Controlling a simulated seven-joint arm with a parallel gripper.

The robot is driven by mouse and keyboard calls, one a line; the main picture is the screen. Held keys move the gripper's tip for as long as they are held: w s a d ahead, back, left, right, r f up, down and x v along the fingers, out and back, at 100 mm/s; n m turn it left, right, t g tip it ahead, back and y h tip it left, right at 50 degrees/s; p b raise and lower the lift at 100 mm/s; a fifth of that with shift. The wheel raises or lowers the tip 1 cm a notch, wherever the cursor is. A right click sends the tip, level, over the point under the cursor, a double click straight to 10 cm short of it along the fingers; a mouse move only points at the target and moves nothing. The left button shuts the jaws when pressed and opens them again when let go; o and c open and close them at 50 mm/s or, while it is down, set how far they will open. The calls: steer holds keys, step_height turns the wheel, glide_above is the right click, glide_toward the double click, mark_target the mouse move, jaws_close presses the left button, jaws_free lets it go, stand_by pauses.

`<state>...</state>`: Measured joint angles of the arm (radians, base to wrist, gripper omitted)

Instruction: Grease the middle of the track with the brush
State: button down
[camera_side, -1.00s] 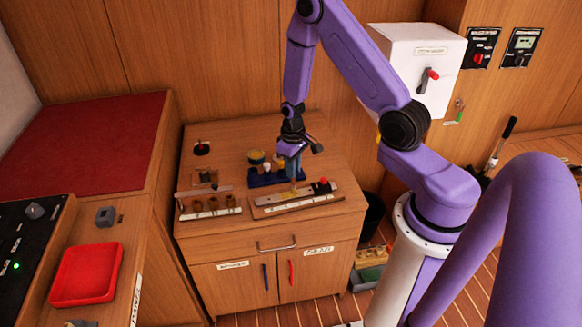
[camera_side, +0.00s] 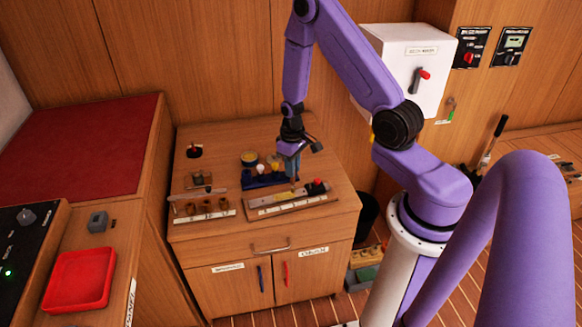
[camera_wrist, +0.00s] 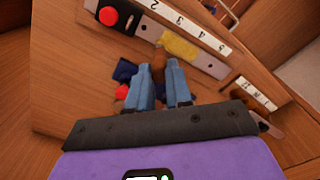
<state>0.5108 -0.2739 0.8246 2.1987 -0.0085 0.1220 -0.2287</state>
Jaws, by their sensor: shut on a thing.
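The track is a grey metal bar (camera_side: 266,202) on a wooden board at the front right of the cabinet top. It also shows in the wrist view (camera_wrist: 213,66), with a yellow patch (camera_wrist: 180,43) near its middle. A red-knobbed block (camera_wrist: 110,17) sits at one end of it. My gripper (camera_side: 293,172) points down over the track. In the wrist view its blue fingers (camera_wrist: 160,84) are shut on a slim brown brush (camera_wrist: 158,68). The brush's lower end is at the yellow patch. I cannot tell whether it touches.
A numbered white strip (camera_wrist: 190,20) runs along the track. A blue holder (camera_side: 262,181) with small pots stands behind it. A rack (camera_side: 205,214) with several brown cups is left of the track. A red tray (camera_side: 80,279) lies on the left counter.

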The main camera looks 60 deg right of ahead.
steer(key=shift+a, duration=0.15)
steer(key=shift+w+a, duration=0.45)
steer(key=shift+a, duration=0.05)
steer(key=shift+w+a, duration=0.15)
steer(key=shift+w+a, duration=0.35)
steer(key=shift+a, duration=0.05)
stand_by(0.6)
steer(key=shift+w+a, duration=0.35)
steer(key=shift+a, duration=0.15)
steer(key=shift+w+a, duration=0.1)
steer(key=shift+a, duration=0.05)
steer(key=shift+w+a, duration=0.35)
steer(key=shift+a, duration=0.05)
steer(key=shift+w+a, duration=0.1)
stand_by(0.4)
